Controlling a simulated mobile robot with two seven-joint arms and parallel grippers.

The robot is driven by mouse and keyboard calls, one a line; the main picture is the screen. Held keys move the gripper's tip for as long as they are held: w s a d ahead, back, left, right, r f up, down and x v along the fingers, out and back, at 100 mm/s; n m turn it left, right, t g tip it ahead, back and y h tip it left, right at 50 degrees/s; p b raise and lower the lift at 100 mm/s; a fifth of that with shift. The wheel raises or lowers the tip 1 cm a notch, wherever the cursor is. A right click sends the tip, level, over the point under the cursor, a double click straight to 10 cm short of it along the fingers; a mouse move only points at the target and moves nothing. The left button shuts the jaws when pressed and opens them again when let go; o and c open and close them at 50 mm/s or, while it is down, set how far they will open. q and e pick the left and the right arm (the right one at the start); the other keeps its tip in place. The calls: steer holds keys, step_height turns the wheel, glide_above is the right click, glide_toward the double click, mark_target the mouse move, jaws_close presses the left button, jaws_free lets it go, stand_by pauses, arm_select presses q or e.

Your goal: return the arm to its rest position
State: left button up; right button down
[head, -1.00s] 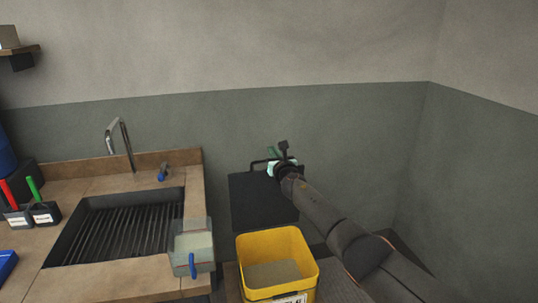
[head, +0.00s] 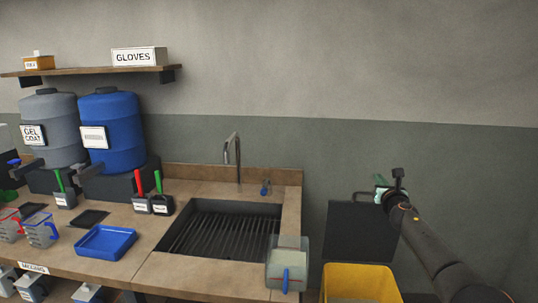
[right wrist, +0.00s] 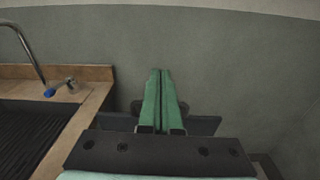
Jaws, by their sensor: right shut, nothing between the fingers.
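My right arm comes in from the lower right in the head view. My left gripper is not in view.
A yellow bin (head: 360,284) stands below the arm. To the left is a counter with a sink (head: 222,232), a tap (head: 238,160) and a clear container (head: 287,265) at its edge. A blue tray (head: 105,242) and drums (head: 112,132) are farther left.

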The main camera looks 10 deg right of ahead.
steer(key=s+a+f+m+g+y, duration=0.1)
steer(key=s+a+f+m, duration=0.3)
steer(key=f, duration=0.5)
steer(key=s+a+f+m+g+y, duration=0.1)
steer(key=s+a+f+m+y, duration=0.1)
steer(key=a+f, duration=0.6)
steer(key=s+a+f+m+g+y, duration=0.1)
steer(key=s+a+f+m, duration=0.25)
steer(key=s+f, duration=0.35)
steer(key=s+a+f+m+g, duration=0.1)
steer(key=s+a+f+m, duration=0.2)
steer(key=s+f+m, duration=0.3)
steer(key=s+a+f+m+g, duration=0.1)
steer(key=s+m, duration=0.4)
steer(key=s, duration=0.5)
steer(key=s+a+f+m+g+y, duration=0.1)
steer(key=s+a+f+m, duration=0.2)
steer(key=s, duration=0.8)
steer(key=s+a+f+m+g+y, duration=0.1)
steer(key=s+a+f+m+g, duration=0.1)
steer(key=s+m, duration=0.5)
steer(key=s+a, duration=0.1)
steer(key=s, duration=0.3)
steer(key=shift+a+f, duration=0.3)
